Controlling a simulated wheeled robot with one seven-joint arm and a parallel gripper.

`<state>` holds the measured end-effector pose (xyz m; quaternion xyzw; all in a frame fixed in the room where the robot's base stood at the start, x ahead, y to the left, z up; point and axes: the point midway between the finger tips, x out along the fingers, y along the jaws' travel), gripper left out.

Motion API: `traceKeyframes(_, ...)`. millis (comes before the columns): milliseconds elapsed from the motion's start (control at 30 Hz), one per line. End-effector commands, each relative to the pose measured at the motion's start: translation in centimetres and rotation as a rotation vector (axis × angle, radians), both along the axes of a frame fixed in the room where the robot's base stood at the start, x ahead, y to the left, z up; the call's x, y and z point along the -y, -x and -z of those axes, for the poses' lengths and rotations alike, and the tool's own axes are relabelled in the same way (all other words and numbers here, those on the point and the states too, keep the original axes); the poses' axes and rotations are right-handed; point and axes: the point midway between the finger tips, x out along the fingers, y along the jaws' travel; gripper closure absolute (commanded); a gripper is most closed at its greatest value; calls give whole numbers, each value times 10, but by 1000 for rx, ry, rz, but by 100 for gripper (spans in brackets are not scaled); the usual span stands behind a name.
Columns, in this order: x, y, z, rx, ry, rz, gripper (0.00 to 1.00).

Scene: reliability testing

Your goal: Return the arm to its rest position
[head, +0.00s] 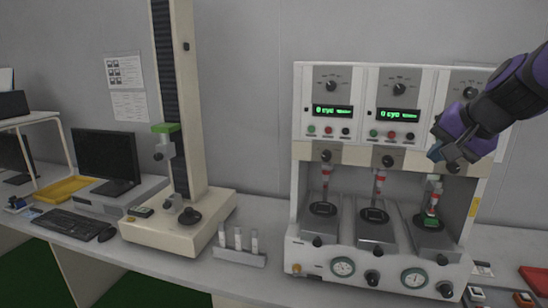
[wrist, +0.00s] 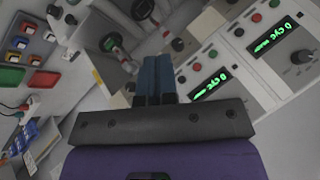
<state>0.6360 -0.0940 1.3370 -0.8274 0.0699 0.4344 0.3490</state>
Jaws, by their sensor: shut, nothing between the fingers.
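My gripper (head: 437,148) is at the right in the head view, in front of the right-hand station of the testing machine. My dark and purple arm reaches in from the right edge and covers part of that station's upper panel. In the wrist view my gripper (wrist: 154,60) shows its two blue fingers pressed together with nothing between them. The testing machine (head: 320,152) has three stations, and green "0 cyc" displays show on the left and middle ones. A green-tipped part (head: 432,221) stands at the right station, below my gripper. I cannot tell whether my fingers touch the machine.
A tall column tester (head: 209,217) stands left of centre. A rack of small tubes (head: 239,258) sits between it and the machine. A monitor (head: 108,157), keyboard (head: 66,228) and yellow tray (head: 63,190) are at the left. A red item (head: 534,280) lies at the bench's right end.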

Motion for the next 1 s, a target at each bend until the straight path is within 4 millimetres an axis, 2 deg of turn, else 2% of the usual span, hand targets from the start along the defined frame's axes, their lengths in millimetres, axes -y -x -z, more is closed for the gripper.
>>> traceKeyframes(33, -12, 21, -3, -7, 46, -59, 100)
traceKeyframes(100, -23, 48, -3, -26, 109, -134, 100)
traceKeyframes(200, -34, 86, -1, -52, 203, -232, 100)
traceKeyframes(400, -37, 156, 8, -97, 381, -394, 100)
traceKeyframes(500, -33, 181, 14, -115, 451, -447, 100)
traceKeyframes(700, -26, 204, 20, -133, 522, -494, 100)
traceKeyframes(1000, -25, 206, 20, -137, 530, -497, 100)
